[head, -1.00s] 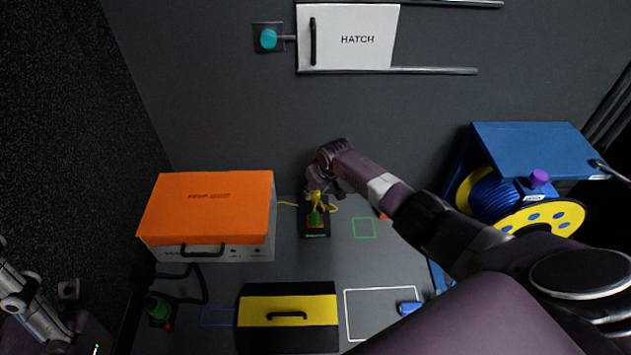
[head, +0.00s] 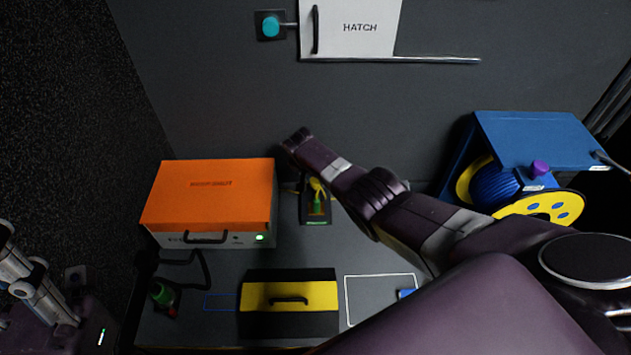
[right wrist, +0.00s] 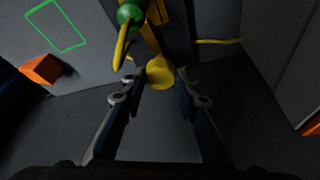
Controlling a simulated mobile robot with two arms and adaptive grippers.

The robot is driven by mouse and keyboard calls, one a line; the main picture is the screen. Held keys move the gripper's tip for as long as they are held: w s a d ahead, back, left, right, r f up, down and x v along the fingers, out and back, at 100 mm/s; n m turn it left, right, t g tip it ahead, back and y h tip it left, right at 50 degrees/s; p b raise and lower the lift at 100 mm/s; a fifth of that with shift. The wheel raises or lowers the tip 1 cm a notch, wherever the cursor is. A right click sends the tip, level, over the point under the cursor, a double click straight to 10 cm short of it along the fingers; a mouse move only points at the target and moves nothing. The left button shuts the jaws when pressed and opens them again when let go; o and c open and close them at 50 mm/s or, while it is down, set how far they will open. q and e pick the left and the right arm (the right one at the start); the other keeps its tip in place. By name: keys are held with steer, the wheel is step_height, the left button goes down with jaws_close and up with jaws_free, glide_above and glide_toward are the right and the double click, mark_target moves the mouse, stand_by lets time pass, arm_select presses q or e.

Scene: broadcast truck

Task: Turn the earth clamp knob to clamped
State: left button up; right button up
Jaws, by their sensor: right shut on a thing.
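The earth clamp unit (head: 316,206) stands on the bench beside the orange-topped case, with yellow and green parts on a dark base. A green strip shows at its front. In the right wrist view the yellow knob (right wrist: 160,72) sits between the fingertips of my right gripper (right wrist: 159,83), which is shut on it. A green ball with a yellow loop (right wrist: 130,15) is just above it in that view. In the head view my right arm covers much of the gripper and the knob. My left arm shows at the lower left; its finger state is unclear.
The orange-topped case (head: 210,195) has a lit green lamp (head: 260,238). A black-and-yellow toolbox (head: 288,300) is in front and a blue cable reel (head: 530,165) at right. A white HATCH panel (head: 360,27) is on the wall. An orange block (right wrist: 40,68) lies near a green outline.

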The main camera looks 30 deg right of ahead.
steer(key=shift+f+m+b, duration=0.1)
steer(key=shift+m+b, duration=0.25)
steer(key=shift+m, duration=0.25)
steer(key=shift+a+g, duration=0.1)
steer(key=shift+g, duration=0.2)
steer(key=o, duration=1.1)
steer(key=shift+o, duration=0.2)
steer(key=shift+r, duration=0.25)
